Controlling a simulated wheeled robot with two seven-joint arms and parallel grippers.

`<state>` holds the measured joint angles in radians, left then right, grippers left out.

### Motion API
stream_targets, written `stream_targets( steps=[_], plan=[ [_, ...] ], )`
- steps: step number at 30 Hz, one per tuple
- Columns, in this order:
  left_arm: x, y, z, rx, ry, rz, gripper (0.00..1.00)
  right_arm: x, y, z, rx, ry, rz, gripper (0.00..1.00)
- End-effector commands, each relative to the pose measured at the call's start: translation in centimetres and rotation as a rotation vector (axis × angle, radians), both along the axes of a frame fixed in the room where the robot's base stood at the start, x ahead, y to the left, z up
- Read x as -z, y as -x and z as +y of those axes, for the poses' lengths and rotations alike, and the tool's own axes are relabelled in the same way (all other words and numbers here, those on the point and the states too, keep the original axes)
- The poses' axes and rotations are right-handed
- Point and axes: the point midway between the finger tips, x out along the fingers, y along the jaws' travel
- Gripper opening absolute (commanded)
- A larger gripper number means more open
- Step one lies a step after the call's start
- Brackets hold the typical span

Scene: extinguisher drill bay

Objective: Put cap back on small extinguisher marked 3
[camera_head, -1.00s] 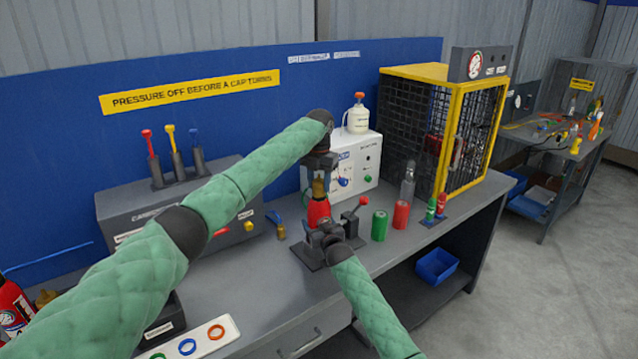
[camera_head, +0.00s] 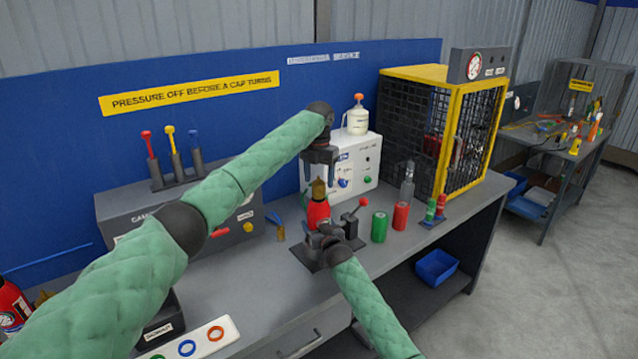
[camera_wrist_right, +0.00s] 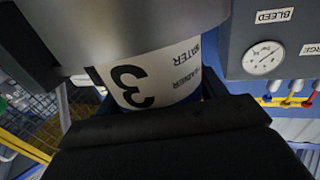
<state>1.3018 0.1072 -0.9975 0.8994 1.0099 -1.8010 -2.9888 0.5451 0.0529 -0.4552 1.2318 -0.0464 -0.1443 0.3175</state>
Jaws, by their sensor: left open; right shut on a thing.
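The small red extinguisher (camera_head: 318,213) stands upright in a dark stand on the bench. In the right wrist view its white label (camera_wrist_right: 150,80) shows a black 3. A brass cap (camera_head: 319,189) sits at its top; whether it is threaded on cannot be told. My left gripper (camera_head: 320,178) is open and points down just above the cap, its fingers apart. My right gripper (camera_head: 325,233) is shut on the extinguisher's body from the front, and hides its lower part.
A red-knobbed lever (camera_head: 361,203) stands right of the extinguisher. Green (camera_head: 379,227) and red (camera_head: 400,216) cylinders stand further right, before a yellow-framed cage (camera_head: 450,130). A white box (camera_head: 362,165) is behind. A grey console (camera_head: 170,205) is at left.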

Motion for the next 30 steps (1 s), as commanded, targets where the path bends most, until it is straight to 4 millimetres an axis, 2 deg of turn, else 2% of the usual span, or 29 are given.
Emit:
stream_targets(
  steps=[4,12,15,20,26,30],
  plan=[
    [-1.6,0.0,0.0,0.0,0.0,0.0,0.63,0.2,0.0,0.0,0.0,0.0,0.003,0.06],
    [-2.0,0.0,0.0,0.0,0.0,0.001,0.63,0.2,0.0,0.0,0.0,0.0,0.003,0.06],
    [-2.1,0.0,0.0,0.0,0.0,0.0,0.58,0.2,0.0,0.0,0.0,0.0,0.002,0.06],
    [-3.8,-0.4,0.0,-0.002,-0.001,-0.015,0.58,0.1,0.0,0.0,0.0,0.0,0.002,0.06],
    [-3.7,-0.4,0.0,-0.197,0.001,-0.011,0.58,0.1,0.0,0.0,0.0,0.0,0.002,0.06],
    [-3.8,-0.4,0.0,-0.387,0.002,-0.01,0.58,0.1,0.0,0.0,0.0,0.0,0.002,0.06]
  ],
)
